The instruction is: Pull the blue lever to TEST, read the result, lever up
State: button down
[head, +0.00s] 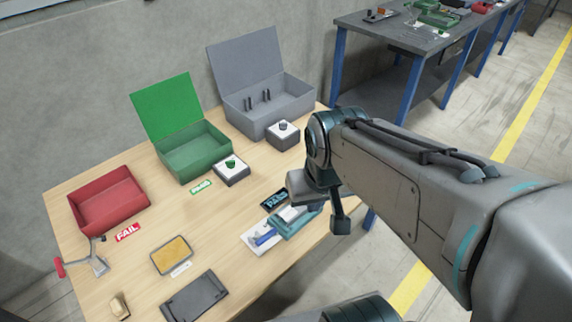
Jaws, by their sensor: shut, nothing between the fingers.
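The blue lever (266,237) sits on a white plate at the front of a teal test device (293,224), near the right edge of the wooden table. I cannot tell for sure whether it is up or at TEST. A small black display (274,199) behind the device shows pale cyan letters that look like PASS, seen at a slant. My gripper (341,226) is shut and empty, to the right of the device and apart from the lever. My wrist hides part of the device's far side.
A red tray (108,202) with a FAIL label, an open green box (192,152) with a PASS label and an open grey box (262,108) stand behind. Button boxes (232,172), a yellow-topped tray (171,255), a dark plate (194,297) and a red-handled tool (88,262) lie around.

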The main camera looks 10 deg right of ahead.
aim_at(259, 240)
jog(key=z, duration=1.3)
jog(key=k, duration=0.75)
jog(key=u, duration=0.55)
